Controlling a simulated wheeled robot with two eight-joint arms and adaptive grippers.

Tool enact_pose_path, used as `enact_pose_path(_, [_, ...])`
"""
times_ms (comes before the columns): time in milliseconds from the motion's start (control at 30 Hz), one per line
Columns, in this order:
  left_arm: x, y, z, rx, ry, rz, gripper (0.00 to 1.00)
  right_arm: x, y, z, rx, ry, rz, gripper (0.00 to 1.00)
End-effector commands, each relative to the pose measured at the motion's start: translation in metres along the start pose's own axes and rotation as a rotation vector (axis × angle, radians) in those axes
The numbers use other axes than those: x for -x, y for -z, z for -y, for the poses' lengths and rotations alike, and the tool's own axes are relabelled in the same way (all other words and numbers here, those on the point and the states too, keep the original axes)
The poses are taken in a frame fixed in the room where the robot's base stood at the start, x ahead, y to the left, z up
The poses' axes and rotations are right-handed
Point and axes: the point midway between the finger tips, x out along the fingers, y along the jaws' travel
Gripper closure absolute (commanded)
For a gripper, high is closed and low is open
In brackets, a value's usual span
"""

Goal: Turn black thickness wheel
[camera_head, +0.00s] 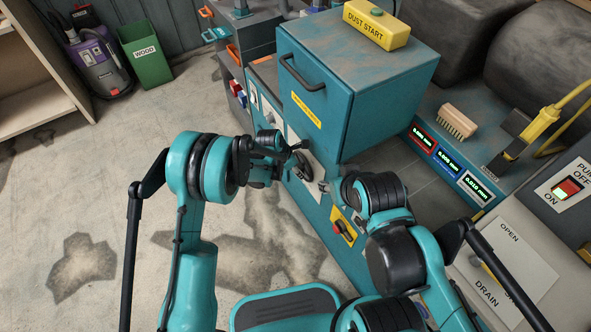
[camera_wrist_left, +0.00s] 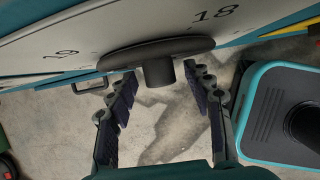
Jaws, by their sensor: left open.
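The black thickness wheel (camera_head: 303,167) is on the pale dial plate on the front of the teal machine. In the left wrist view the wheel (camera_wrist_left: 135,52) shows edge-on across the top, with a short dark cylinder (camera_wrist_left: 158,73) sticking out from it. The plate (camera_wrist_left: 80,48) carries the number 18 and other marks. My left gripper (camera_head: 292,156) is just in front of the wheel. In the left wrist view its fingers (camera_wrist_left: 163,82) are spread on either side of the cylinder, with clear gaps. My right gripper (camera_head: 325,187) is right of the wheel, close to the panel; its fingers are too small to read.
A yellow DUST START box (camera_head: 376,25) tops the machine, above a black handle (camera_head: 300,75). A red-black switch on a yellow plate (camera_head: 343,230) is below the wheel. A brush (camera_head: 457,122) and digital readouts (camera_head: 448,160) are at right. Open floor lies left.

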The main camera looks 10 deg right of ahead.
Motion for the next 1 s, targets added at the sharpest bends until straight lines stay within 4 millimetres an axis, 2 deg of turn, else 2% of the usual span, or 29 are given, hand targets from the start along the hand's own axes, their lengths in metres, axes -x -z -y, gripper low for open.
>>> enact_pose_path(233, [-0.0011,-0.0003,-0.0001,0.0,0.0,0.0,0.49,0.0,0.0001,0.0,0.0,0.0,0.0,0.6])
enact_pose_path(267, [-0.001,-0.0002,-0.0001,0.0,0.0,0.0,0.51,0.0,0.0001,0.0,0.0,0.0,0.0,0.6])
enact_pose_path(433, [-0.0009,-0.0002,-0.0001,0.0,0.0,0.0,0.96,-0.0001,0.0001,0.0,0.0,0.0,0.0,0.6])
enact_pose_path(467, [-0.0009,-0.0002,-0.0001,0.0,0.0,0.0,0.99,-0.0001,0.0,0.0,0.0,0.0,0.0,0.6])
enact_pose_path(767, [-0.0009,-0.0003,0.0014,-0.011,-0.023,0.0,0.99,-0.0001,0.0,0.0,0.0,0.0,0.0,0.6])
enact_pose_path(1000, [-0.0014,-0.0005,0.0043,-0.06,-0.135,0.001,0.99,-0.0001,-0.0001,0.0,0.0,0.0,0.0,0.6])
